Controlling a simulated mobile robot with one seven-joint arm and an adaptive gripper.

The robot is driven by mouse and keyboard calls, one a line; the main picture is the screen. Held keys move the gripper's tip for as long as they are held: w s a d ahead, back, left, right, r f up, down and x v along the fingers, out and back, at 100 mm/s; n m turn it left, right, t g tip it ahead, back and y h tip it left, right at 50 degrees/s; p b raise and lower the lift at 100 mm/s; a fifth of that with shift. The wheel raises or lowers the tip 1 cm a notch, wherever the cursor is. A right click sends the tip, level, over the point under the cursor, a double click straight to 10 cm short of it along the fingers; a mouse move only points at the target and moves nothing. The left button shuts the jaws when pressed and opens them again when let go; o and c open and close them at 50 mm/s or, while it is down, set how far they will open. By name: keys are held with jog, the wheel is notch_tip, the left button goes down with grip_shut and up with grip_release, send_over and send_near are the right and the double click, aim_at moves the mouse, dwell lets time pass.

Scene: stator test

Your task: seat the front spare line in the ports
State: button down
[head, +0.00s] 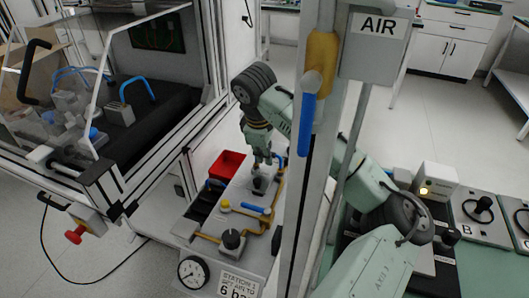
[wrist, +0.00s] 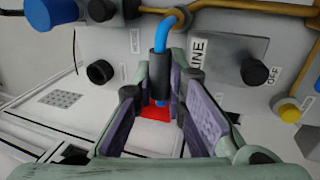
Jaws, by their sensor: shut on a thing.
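My gripper (wrist: 165,110) is shut on a blue line (wrist: 170,25), a bent tube with a black sleeve (wrist: 158,65) that stands between the purple finger pads. A short blue tip shows below the sleeve, over a patch of red. The bend rises above the fingers; its far end is hidden or unclear. In the head view my gripper (head: 261,165) is low over the grey station panel (head: 205,222), and a bit of blue shows just right of it. The held line cannot be made out clearly there. I cannot tell which holes are the ports.
A red bin (head: 227,163) stands left of my gripper. The panel carries a gauge (head: 193,272), a black knob (head: 231,239), a yellow button (head: 225,205), a blue-handled valve (head: 256,208) and brass pipes. An upright post (head: 308,190) stands right of it. A glazed enclosure (head: 150,80) is at left.

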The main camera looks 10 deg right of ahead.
notch_tip(320, 180, down, 2)
jog(key=shift+s, duration=0.15)
jog(key=c, duration=1.6)
grip_release()
jog(key=shift+o, duration=0.2)
jog(key=v, duration=1)
jog(key=shift+w+d, duration=0.2)
jog(key=shift+w, duration=0.1)
